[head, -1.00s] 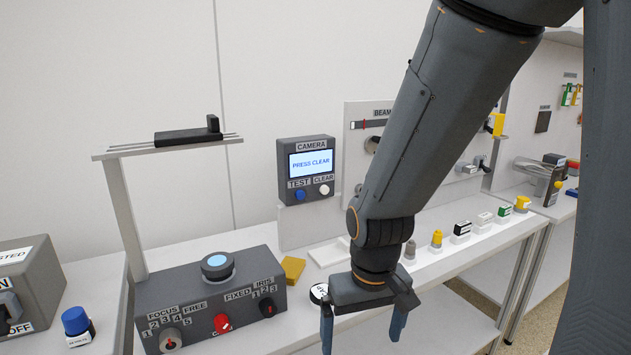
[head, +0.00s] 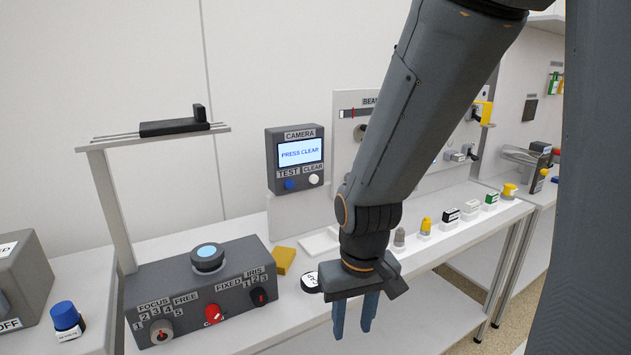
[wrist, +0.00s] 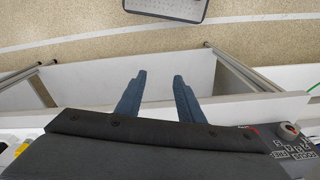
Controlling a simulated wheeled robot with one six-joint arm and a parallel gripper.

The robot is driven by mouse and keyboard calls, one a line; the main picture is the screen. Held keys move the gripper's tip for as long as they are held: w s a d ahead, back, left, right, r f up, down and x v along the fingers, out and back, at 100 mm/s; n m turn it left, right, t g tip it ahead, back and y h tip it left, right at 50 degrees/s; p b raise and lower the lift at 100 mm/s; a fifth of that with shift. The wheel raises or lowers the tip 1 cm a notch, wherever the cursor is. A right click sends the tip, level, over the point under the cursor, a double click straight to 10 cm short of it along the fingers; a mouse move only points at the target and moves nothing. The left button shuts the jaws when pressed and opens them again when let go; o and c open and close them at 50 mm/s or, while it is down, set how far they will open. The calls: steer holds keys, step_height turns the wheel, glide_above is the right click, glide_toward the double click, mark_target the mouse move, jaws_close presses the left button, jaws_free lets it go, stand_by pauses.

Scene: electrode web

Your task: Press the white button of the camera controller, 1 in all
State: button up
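The camera controller (head: 270,160) is a dark grey box at the back of the bench in the head view. Its lit screen (head: 300,152) reads PRESS CLEAR. The white button (head: 314,179) sits under the CLEAR label, right of a blue button (head: 290,184) under TEST. My gripper (head: 352,334) hangs pointing down, below and right of the controller, in front of the bench and well apart from the button. It is empty. Its blue fingers, also in the wrist view (wrist: 160,76), have a modest gap between them. The wrist view does not show the controller.
A grey focus and iris console (head: 240,300) with knobs stands at the front left, with a yellow block (head: 284,260) beside it. A raised rail stand (head: 110,215) rises behind. Several small labelled pieces line the bench right of my arm. My arm hides part of the beam panel (head: 345,100).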

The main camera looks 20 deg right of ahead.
jaws_close()
stand_by(1.2)
